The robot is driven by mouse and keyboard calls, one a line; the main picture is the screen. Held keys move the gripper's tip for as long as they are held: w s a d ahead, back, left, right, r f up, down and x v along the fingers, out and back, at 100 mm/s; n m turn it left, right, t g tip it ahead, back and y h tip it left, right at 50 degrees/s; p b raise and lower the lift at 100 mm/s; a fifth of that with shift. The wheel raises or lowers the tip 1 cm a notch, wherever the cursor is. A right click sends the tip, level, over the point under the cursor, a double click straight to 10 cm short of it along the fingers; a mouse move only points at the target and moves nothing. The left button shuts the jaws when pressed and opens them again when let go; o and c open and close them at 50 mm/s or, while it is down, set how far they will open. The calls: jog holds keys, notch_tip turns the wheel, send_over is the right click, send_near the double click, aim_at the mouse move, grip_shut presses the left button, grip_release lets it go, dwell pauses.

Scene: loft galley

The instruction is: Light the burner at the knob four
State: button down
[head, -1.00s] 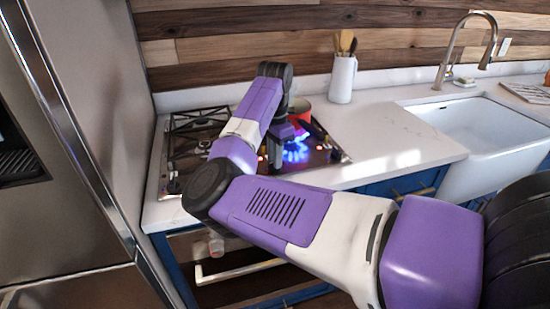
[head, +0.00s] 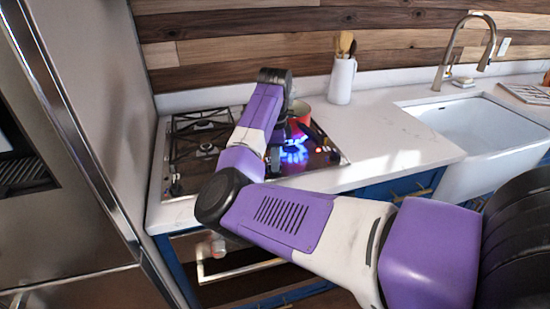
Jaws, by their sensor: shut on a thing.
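The gas cooktop (head: 186,150) is set in the white counter, with black grates on its left side. A blue flame (head: 294,154) burns at the front right burner. My gripper (head: 273,168) points down at the cooktop's front, just left of the flame. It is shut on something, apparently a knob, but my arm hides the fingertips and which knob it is. A dark knob (head: 176,188) shows at the front left corner. Small red lights glow near the right side.
A red pot (head: 299,110) stands at the back right of the cooktop, behind the flame. A white utensil jug (head: 341,80) and a white sink (head: 480,125) are to the right. The steel fridge (head: 60,130) stands close on the left.

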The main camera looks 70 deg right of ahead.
jog(key=m, duration=0.4)
jog(key=shift+m+p, duration=0.3)
jog(key=shift+p, duration=0.1)
jog(key=shift+m, duration=2)
jog(key=c, duration=1.4)
grip_release()
jog(key=shift+r, duration=0.1)
notch_tip(320, 180, up, 8)
jog(key=shift+f, duration=0.15)
